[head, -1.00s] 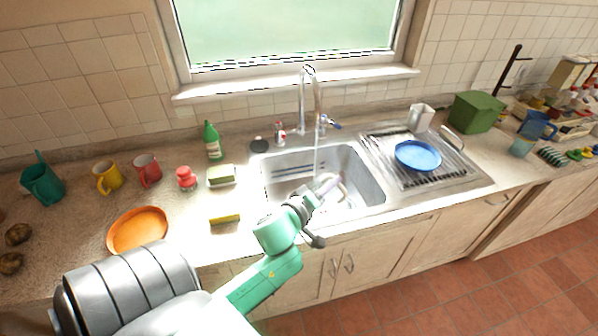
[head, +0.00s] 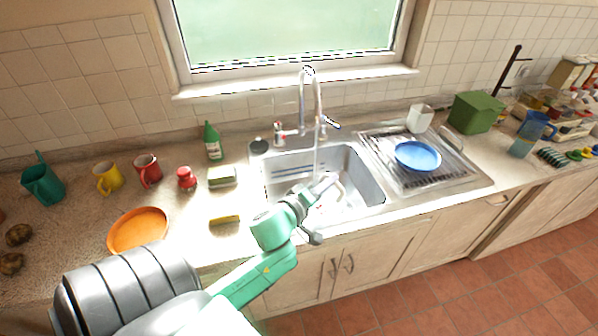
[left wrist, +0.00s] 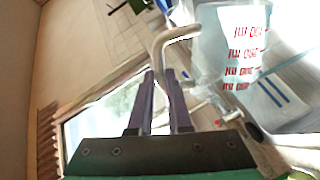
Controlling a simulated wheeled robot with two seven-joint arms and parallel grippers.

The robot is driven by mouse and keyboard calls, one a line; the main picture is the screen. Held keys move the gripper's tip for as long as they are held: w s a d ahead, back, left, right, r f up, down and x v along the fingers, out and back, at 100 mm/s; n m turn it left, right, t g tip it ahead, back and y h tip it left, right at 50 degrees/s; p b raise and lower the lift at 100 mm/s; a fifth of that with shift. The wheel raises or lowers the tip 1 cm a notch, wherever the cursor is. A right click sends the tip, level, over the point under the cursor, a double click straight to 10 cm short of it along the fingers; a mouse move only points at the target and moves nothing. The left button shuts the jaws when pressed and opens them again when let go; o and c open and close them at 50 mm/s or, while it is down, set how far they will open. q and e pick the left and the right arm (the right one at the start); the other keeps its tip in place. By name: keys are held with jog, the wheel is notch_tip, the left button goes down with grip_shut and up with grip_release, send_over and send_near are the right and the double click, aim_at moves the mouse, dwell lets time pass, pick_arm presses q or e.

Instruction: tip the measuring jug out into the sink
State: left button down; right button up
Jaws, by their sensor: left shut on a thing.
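A clear measuring jug (left wrist: 240,45) with red markings fills the upper right of the left wrist view. In the head view the jug (head: 325,184) is small, leaning over the sink basin, partly hidden by my gripper. My left gripper (head: 311,193) is shut on the jug's pale handle (left wrist: 163,42); its two dark fingers (left wrist: 163,88) show in the wrist view. The metal sink (head: 369,184) lies below and around the jug. I cannot tell whether liquid is in the jug. My right gripper is not in view.
A tall tap (head: 302,100) stands behind the basin, with a pale vertical streak below its spout. A blue plate (head: 418,156) lies on the drainer at right. A sponge (head: 225,219), an orange plate (head: 138,231) and a green bottle (head: 212,141) are on the counter at left.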

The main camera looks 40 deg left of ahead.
pick_arm(q)
jog(key=shift+a+n, duration=0.5)
jog(key=shift+a, duration=0.15)
dwell(0.4)
jog(key=shift+a, duration=0.1)
